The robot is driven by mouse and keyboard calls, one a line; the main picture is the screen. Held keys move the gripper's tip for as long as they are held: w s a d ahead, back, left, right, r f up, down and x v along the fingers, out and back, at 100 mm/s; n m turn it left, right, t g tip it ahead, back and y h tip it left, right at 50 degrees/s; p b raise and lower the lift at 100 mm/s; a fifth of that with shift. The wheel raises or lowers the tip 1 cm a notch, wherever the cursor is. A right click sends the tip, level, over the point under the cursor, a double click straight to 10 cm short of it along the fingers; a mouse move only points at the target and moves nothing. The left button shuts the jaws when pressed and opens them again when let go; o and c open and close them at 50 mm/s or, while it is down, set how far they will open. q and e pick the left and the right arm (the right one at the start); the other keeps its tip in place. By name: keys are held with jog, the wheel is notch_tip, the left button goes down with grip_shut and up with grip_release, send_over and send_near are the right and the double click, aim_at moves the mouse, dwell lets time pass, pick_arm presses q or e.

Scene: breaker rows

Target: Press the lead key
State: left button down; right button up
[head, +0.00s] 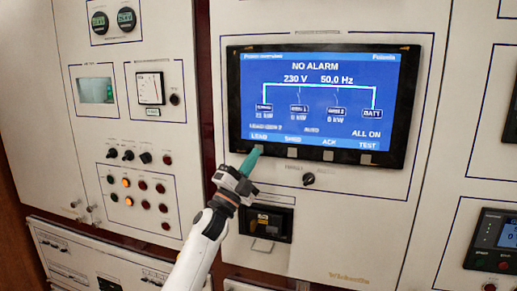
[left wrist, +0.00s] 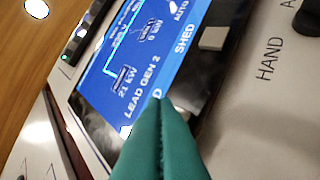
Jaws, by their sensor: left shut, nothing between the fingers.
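The display panel (head: 318,110) has a blue screen reading NO ALARM, 230 V, 50.0 Hz and LEAD GEN 2. Labels LEAD, SHED, ACK and TEST run along its bottom. My left gripper (head: 251,161) is shut and empty, its teal fingertips at the bezel just below the LEAD label (head: 259,136). The fingers hide most or all of the lead key; I cannot tell whether they touch it. In the left wrist view the shut fingers (left wrist: 160,110) cover the lead key and part of its label. My right gripper is not in view.
The SHED key (head: 293,154), ACK key (head: 328,156) and TEST key (head: 366,158) sit right of the fingers. A black knob (head: 308,178) is below the display. Lamps and switches fill the left cabinet.

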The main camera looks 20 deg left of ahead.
pick_arm(q)
jog(key=s+p, duration=0.2)
jog(key=s, duration=0.3)
dwell(0.4)
dwell(0.5)
